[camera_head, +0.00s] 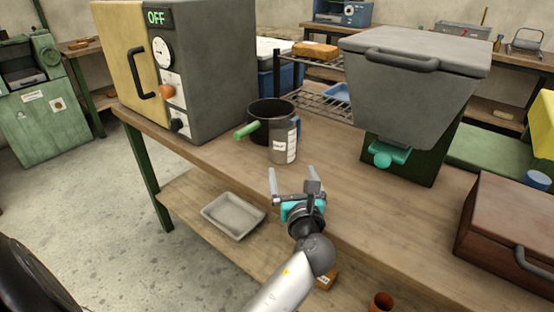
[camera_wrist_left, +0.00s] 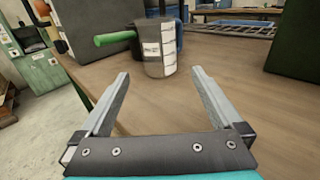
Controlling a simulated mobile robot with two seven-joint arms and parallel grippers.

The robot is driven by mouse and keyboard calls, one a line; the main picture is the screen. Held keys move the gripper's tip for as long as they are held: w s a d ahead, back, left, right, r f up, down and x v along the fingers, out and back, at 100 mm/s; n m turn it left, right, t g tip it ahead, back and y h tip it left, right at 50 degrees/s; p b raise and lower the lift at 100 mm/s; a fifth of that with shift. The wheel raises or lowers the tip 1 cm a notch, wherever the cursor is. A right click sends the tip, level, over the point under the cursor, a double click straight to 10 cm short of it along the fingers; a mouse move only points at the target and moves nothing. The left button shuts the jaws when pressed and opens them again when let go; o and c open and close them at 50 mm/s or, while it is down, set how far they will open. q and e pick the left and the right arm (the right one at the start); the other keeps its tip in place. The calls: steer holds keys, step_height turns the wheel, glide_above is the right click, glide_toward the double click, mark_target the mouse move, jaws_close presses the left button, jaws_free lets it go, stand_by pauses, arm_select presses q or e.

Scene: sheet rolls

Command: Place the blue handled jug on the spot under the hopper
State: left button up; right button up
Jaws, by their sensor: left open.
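The blue handled jug (camera_head: 283,146) is a grey jug with a white label and scale, upright on the workbench. Its blue handle is on its right, partly hidden; the jug also shows in the left wrist view (camera_wrist_left: 157,54). A dark vessel with a green handle (camera_head: 250,129) stands close behind and left, partly covered by the jug. The grey hopper (camera_head: 412,90) with a teal outlet piece (camera_head: 386,157) is to the right; no spot under it can be made out. My left gripper (camera_head: 292,172) is open and empty, just in front of the jug. My right gripper is out of view.
A grey oven-like box (camera_head: 215,70) reading OFF stands left of the jug. A wire rack (camera_head: 325,103) is behind. A brown case (camera_head: 510,235) sits at right. A grey tray (camera_head: 233,215) lies on the lower shelf. The bench between jug and hopper is clear.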

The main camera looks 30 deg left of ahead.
mark_target(285, 149)
arm_select(q)
steer(key=shift+s+d+f+b, duration=0.1)
steer(key=shift+s+f+b, duration=0.1)
steer(key=shift+f+b, duration=0.15)
steer(key=shift+r, duration=0.1)
steer(key=b+x, duration=0.3)
steer(key=x, duration=0.6)
steer(key=shift+w+r, duration=0.1)
steer(key=shift+r, duration=0.05)
steer(key=shift+b+x, duration=0.75)
steer(key=shift+x, duration=0.3)
steer(key=b+x, duration=0.1)
steer(key=x, duration=0.2)
steer(key=shift+r+b, duration=0.25)
steer(key=shift+b, duration=0.1)
steer(key=shift+w+a, duration=0.3)
steer(key=shift+a, duration=0.15)
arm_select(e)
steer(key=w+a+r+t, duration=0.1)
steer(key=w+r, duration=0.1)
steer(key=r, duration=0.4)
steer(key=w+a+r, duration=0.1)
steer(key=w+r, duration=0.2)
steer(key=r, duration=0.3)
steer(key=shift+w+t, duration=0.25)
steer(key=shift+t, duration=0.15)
arm_select(q)
steer(key=shift+c, duration=0.4)
